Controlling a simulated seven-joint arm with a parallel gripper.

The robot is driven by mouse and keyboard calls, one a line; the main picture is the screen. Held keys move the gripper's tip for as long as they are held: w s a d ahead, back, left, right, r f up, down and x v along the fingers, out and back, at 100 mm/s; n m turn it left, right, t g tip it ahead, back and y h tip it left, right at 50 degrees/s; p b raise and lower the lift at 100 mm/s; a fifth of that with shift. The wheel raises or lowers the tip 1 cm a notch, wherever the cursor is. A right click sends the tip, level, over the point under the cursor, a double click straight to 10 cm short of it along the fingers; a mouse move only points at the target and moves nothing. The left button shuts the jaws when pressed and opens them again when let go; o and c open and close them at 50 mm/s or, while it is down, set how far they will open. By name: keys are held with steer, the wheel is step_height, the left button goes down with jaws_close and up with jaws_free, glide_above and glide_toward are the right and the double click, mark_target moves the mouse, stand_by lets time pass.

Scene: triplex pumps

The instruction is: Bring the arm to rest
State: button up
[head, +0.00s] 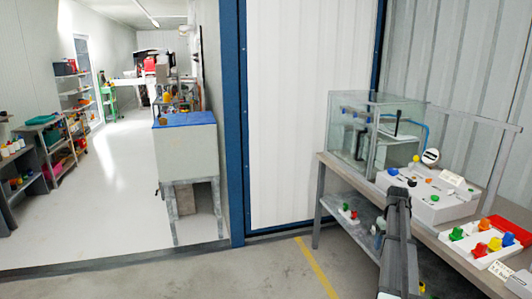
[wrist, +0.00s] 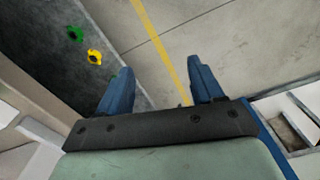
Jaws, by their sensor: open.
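My gripper (wrist: 160,92) shows in the wrist view with its two blue fingers spread apart and nothing between them. It points down toward the concrete floor, where a yellow line (wrist: 160,38) runs between the fingers. In the head view my dark grey arm reaches up from the lower right, in front of the workbench (head: 350,178). The fingertips cannot be made out in the head view.
The bench holds a glass tank (head: 352,130), a white panel (head: 430,203) with knobs, several coloured valve knobs and a red tray (head: 506,230). A lower shelf (head: 340,200) carries small knobs. Floor left of the bench (head: 270,265) is clear.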

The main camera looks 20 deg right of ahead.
steer(key=a+f+n, duration=0.1)
steer(key=a+f, duration=0.6)
steer(key=a, duration=0.6)
steer(key=a+f+n, duration=0.1)
steer(key=a+f, duration=0.5)
steer(key=a, duration=0.7)
steer(key=s+a+f, duration=0.3)
steer(key=s+a, duration=0.1)
steer(key=a, duration=0.4)
steer(key=s+a+f+n, duration=0.1)
steer(key=s+a+f, duration=0.3)
steer(key=a, duration=0.5)
steer(key=s+a+f, duration=0.3)
steer(key=a, duration=0.5)
steer(key=s+f+g, duration=0.3)
steer(key=s+f, duration=0.7)
steer(key=s, duration=0.4)
steer(key=s+f+g, duration=0.3)
steer(key=s+f, duration=0.7)
steer(key=s, duration=0.5)
steer(key=shift+s+d+f+g, duration=0.15)
steer(key=shift+s+f+g, duration=0.15)
steer(key=shift+f+g, duration=0.1)
steer(key=shift+r, duration=0.1)
steer(key=shift+c, duration=0.4)
